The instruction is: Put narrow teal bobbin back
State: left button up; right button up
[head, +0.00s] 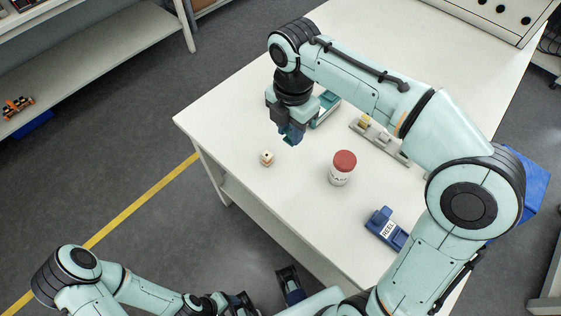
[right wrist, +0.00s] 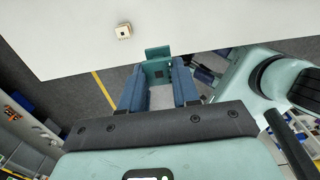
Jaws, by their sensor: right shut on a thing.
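My right gripper (head: 291,137) is over the table's left part, fingers pointing down. In the right wrist view, its two blue fingers (right wrist: 160,92) are shut on a teal piece with a dark square on it, which I take for the narrow teal bobbin (right wrist: 158,52). In the head view the fingers mostly hide that piece. A grey rack (head: 382,140) with a yellowish piece (head: 364,121) in it lies to the right of the gripper. My left gripper (head: 268,292) is low at the bottom edge, off the table and partly cut off; its opening is unclear.
A small cream block with a dark hole (head: 267,158) sits near the table's left edge. A red-lidded jar (head: 341,174) stands mid-table. A blue holder labelled REEL (head: 386,228) lies nearer. A teal, open-looking object (head: 326,108) is behind the right gripper. The far table top (head: 400,40) is clear.

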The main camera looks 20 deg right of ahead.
jog(key=shift+w+f, duration=0.15)
jog(key=shift+f, duration=0.1)
jog(key=f+b, duration=0.1)
jog(key=f, duration=0.3)
jog(key=f+b, duration=0.1)
jog(key=f, duration=0.4)
jog(key=f+b, duration=0.1)
jog(key=f, duration=0.4)
jog(key=shift+s+f, duration=0.25)
jog(key=shift+s, duration=0.15)
jog(key=shift+f+b, duration=0.45)
jog(key=shift+f, duration=1.9)
jog(key=shift+f, duration=0.1)
jog(key=shift+f, duration=0.1)
jog(key=o, duration=1)
notch_tip(320, 180, up, 12)
jog(key=shift+r+p, duration=0.2)
jog(key=shift+p, duration=0.9)
